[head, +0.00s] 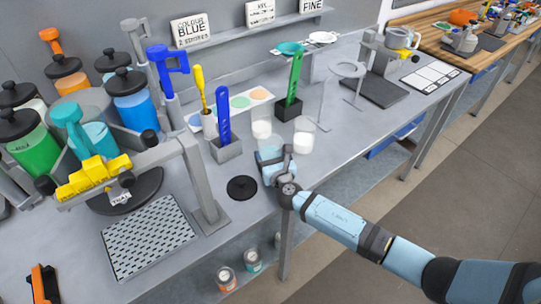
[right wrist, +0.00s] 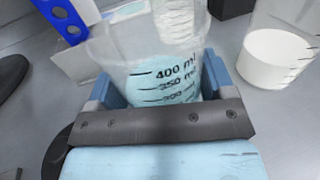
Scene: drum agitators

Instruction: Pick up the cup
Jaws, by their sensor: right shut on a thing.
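The cup (right wrist: 150,75) is a clear measuring beaker with dark millilitre marks and a light blue tint in its lower part. In the right wrist view it stands between the blue fingers of my right gripper (right wrist: 158,92), which is shut on it. In the head view my right gripper (head: 273,166) is at the front edge of the grey bench (head: 330,155), and its fingers partly hide the cup. Whether the cup touches the bench is hard to tell. My left gripper is not in view.
Two clear cups with white contents stand close by, one behind (head: 262,125) and one to the right (head: 303,138). A black disc (head: 242,188) lies left of the gripper. A grey holder with a blue strip (head: 224,130) stands behind left.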

